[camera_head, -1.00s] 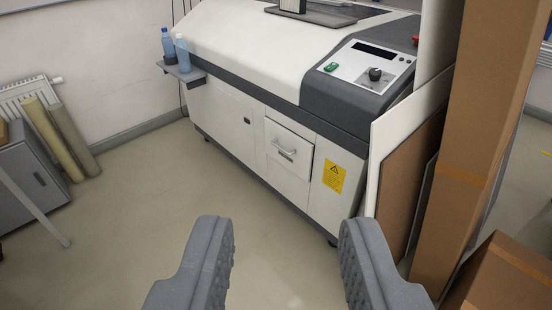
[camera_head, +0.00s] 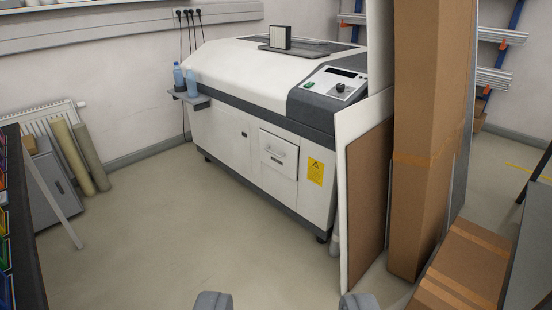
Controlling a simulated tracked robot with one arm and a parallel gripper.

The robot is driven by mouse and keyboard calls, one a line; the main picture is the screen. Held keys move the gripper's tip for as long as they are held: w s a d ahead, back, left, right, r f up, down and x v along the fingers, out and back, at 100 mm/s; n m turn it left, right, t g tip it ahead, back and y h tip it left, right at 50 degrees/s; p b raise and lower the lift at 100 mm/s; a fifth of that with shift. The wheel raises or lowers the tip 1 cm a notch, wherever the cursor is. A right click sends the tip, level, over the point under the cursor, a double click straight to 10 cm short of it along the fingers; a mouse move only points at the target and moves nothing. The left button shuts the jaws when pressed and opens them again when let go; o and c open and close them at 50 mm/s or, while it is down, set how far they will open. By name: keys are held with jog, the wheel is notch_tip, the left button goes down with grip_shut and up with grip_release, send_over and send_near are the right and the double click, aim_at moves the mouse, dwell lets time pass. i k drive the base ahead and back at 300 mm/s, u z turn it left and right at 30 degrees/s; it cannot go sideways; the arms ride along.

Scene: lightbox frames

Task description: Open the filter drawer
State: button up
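The filter drawer (camera_head: 279,163) is a small white front with a handle (camera_head: 274,152), set in the lower front of a large white and dark grey machine (camera_head: 239,142). The drawer looks shut, flush with the machine's front. My gripper (camera_head: 284,302) shows at the bottom edge, only its two grey fingertips in view. The fingers are wide apart with nothing between them. The gripper is well short of the drawer, with bare floor between.
White and brown boards (camera_head: 368,196) and a tall cardboard box (camera_head: 430,140) stand right of the drawer. A lower box (camera_head: 462,268) is at lower right. Two bottles (camera_head: 184,80) stand on a side shelf (camera_head: 190,99). Open floor (camera_head: 180,240) lies in front of the machine.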

aim_at(292, 147)
jog(key=z, duration=0.4)
jog(key=i, duration=2.4)
jog(key=u, duration=1)
jog(key=i, duration=0.4)
jog(key=u, duration=0.15)
jog(key=k, duration=0.9)
jog(key=u, duration=0.15)
jog(key=i, duration=0.9)
jog(key=z, duration=0.05)
